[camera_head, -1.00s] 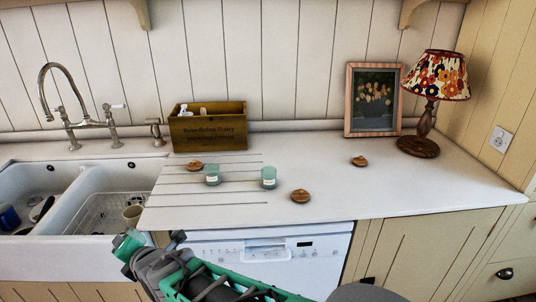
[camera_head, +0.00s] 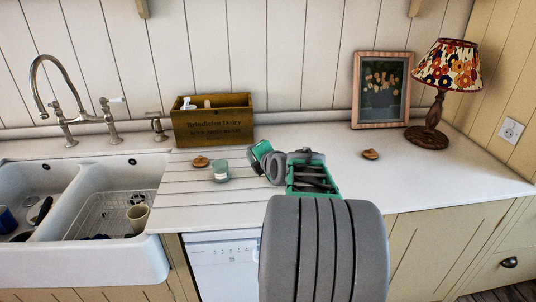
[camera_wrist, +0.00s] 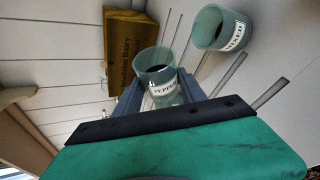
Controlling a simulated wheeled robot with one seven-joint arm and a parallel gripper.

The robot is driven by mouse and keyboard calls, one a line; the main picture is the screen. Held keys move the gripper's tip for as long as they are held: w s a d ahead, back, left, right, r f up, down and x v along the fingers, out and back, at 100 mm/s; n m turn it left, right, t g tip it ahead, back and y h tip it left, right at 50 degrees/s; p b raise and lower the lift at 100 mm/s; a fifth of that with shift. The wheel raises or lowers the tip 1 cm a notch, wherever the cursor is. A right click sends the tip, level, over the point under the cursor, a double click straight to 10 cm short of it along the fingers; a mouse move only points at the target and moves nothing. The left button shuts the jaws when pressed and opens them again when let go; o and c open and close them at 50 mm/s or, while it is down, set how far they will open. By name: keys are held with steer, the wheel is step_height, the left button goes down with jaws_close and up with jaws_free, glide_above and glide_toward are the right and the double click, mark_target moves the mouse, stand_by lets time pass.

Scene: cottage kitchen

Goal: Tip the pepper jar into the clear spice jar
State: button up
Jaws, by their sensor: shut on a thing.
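The pepper jar (camera_wrist: 158,72) is a small pale teal glass jar, open at the top, with dark contents and a PEPPER label. In the wrist view it sits between the fingers of my gripper (camera_wrist: 158,88), which is shut on it. I cannot tell whether it touches the counter. In the head view my gripper (camera_head: 262,150) is over the counter and the held jar is hidden. The clear spice jar, labelled MIXED, stands open and upright beside it in the wrist view (camera_wrist: 221,29), apart from the pepper jar. In the head view it (camera_head: 221,171) is left of my gripper.
A wooden crate (camera_head: 212,124) stands at the back. A wooden lid (camera_head: 201,161) lies left of the clear jar, another (camera_head: 370,154) to the right. A framed picture (camera_head: 381,90) and lamp (camera_head: 437,95) stand back right. The sink (camera_head: 105,205) is left. The right counter is mostly clear.

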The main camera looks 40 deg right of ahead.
steer(key=d, duration=0.2)
steer(key=s+d, duration=0.1)
steer(key=shift+s+d+r, duration=0.1)
steer(key=shift+r, duration=0.2)
steer(key=shift+s+d+f+m+t+y+p, duration=0.15)
steer(key=shift+m+t+y+p, duration=0.25)
steer(key=shift+m+p, duration=0.9)
steer(key=shift+s+d+f+m+t+y+p, duration=0.15)
steer(key=shift+f+m+t+y+p, duration=0.35)
steer(key=shift+p, duration=0.75)
steer(key=shift+d+r+m+t+p, duration=0.15)
steer(key=shift+m+t+p, duration=0.15)
steer(key=shift+t+p, duration=0.15)
steer(key=shift+b, duration=0.65)
